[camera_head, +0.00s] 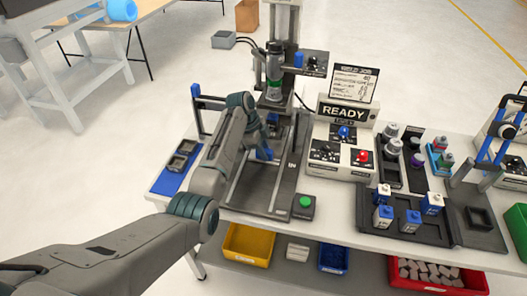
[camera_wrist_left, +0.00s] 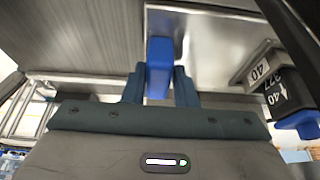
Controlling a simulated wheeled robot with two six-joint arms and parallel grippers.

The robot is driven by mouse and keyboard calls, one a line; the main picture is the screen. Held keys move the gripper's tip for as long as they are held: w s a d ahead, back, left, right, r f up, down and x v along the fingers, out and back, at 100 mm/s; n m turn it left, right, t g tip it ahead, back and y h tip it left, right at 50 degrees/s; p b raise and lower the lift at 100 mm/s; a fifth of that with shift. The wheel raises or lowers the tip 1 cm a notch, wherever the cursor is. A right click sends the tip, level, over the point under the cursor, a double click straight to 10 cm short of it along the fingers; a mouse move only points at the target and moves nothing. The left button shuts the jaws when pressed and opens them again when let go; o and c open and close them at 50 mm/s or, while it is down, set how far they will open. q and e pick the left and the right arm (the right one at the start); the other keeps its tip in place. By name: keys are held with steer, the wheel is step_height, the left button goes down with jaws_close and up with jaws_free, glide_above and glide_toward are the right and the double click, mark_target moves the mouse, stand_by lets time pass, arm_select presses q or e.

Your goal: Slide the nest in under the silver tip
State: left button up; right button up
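My left gripper (camera_head: 263,140) reaches over the press base (camera_head: 283,185) in the head view. In the left wrist view, its teal fingers (camera_wrist_left: 159,88) flank an upright blue handle (camera_wrist_left: 158,62), with little or no gap visible on either side. The blue handle (camera_head: 264,154) also shows below the gripper in the head view. It stands beside a silver plate (camera_wrist_left: 205,48), perhaps part of the nest. The nest itself is mostly hidden by my arm and cannot be made out clearly. My right gripper is out of view.
A green button box (camera_head: 304,206) stands at the base's front right. A READY control box (camera_head: 342,115) stands to its right. A blue mat (camera_head: 165,183) with two dark holders lies left. A dark tray (camera_head: 370,222) with blue-and-white bottles is at right.

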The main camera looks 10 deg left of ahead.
arm_select(q)
steer(key=o, duration=0.3)
steer(key=shift+w+d+r, duration=0.1)
steer(key=shift+w, duration=0.2)
steer(key=shift+r+b, duration=0.3)
steer(key=shift+b, duration=0.1)
step_height(320, 180, up, 2)
steer(key=shift+d+r+b, duration=0.1)
steer(key=shift+r+b, duration=0.15)
steer(key=shift+b, duration=0.6)
steer(key=s, duration=0.2)
steer(key=s+d, duration=0.1)
steer(key=s, duration=0.2)
steer(key=shift+s+r+b, duration=0.1)
steer(key=shift+s+b, duration=0.05)
steer(key=shift+b, duration=0.25)
steer(key=s+p, duration=0.2)
steer(key=s, duration=0.1)
steer(key=s+d+r+p, duration=0.1)
steer(key=s+p, duration=0.1)
steer(key=s, duration=0.1)
steer(key=s+p, duration=0.3)
steer(key=shift+s+d+r, duration=0.3)
steer(key=shift+s+d, duration=0.05)
steer(key=shift+d, duration=0.05)
steer(key=shift+s, duration=0.4)
steer(key=shift+f, duration=0.1)
